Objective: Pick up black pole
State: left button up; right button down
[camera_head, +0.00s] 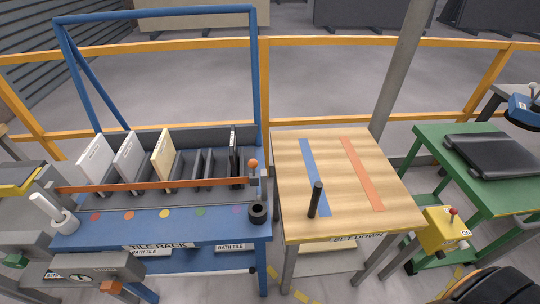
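A slim black pole (315,200) stands on the light wooden table (290,185), near its front edge and over the lower end of a blue stripe (313,165). It looks upright, leaning slightly right in the picture. Nothing is touching it. Neither of my grippers can be made out in the head view.
Left is a blue tile rack (85,232) with several upright tiles, an orange bar (150,185) and a black round holder (257,212). Right are a green table (490,195) and a yellow control box (445,232). An orange stripe (361,172) lies right of the pole; the tabletop is otherwise clear.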

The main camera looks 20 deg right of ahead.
aim_at(316, 191)
jog(key=z, duration=1.05)
